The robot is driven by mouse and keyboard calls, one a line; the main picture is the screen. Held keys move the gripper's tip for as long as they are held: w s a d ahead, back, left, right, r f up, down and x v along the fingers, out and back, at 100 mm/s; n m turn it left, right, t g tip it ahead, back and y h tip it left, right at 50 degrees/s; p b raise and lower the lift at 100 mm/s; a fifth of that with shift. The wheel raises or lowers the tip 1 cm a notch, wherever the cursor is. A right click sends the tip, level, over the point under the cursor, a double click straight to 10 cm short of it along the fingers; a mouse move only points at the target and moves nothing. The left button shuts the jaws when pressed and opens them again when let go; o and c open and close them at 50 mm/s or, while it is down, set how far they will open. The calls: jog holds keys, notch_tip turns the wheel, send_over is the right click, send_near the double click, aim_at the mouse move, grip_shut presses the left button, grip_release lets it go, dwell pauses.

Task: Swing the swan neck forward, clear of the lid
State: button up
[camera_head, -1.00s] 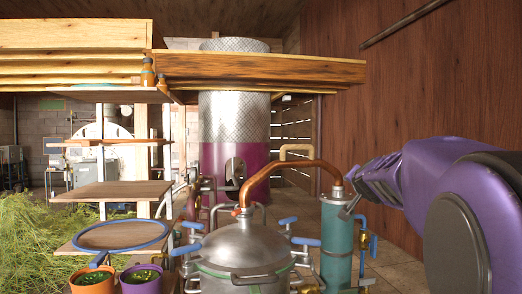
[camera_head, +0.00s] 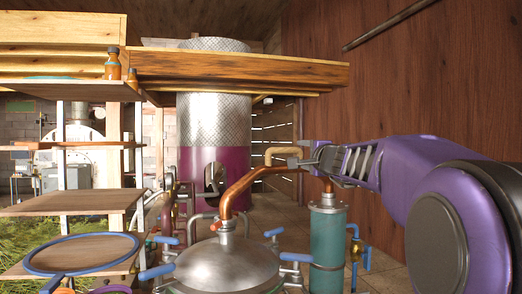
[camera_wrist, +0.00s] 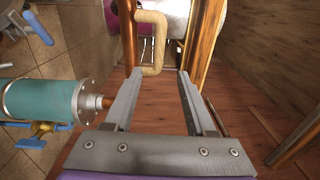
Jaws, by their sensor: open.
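The copper swan neck (camera_head: 250,177) rises from the collar on top of the domed metal lid (camera_head: 225,268) and arches right to the teal condenser (camera_head: 328,238). A tan loop handle (camera_head: 268,155) stands on the swan neck's arch; it also shows in the wrist view (camera_wrist: 161,42). My gripper (camera_head: 298,158) is beside the handle, above the arch. In the wrist view my gripper (camera_wrist: 160,73) is open and empty, with the handle just ahead of its fingertips, toward the left one. Part of the copper pipe is hidden behind the left finger.
Blue-handled clamps (camera_head: 157,272) ring the lid. A wooden beam (camera_head: 235,70) crosses above, in front of the purple and silver column (camera_head: 213,130). Shelves with a blue hoop (camera_head: 82,254) stand at left. A wooden wall (camera_head: 420,100) closes the right side.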

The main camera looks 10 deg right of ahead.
aim_at(287, 149)
jog(key=w+p, duration=0.1)
jog(key=w, duration=0.3)
jog(key=w+p, duration=0.2)
jog(key=w, duration=0.2)
jog(key=w+p, duration=0.2)
jog(key=w, duration=0.2)
jog(key=shift+w+r, duration=0.35)
jog(key=shift+w+f+p, duration=0.15)
jog(key=shift+w+p, duration=0.15)
jog(key=shift+w, duration=0.5)
grip_shut()
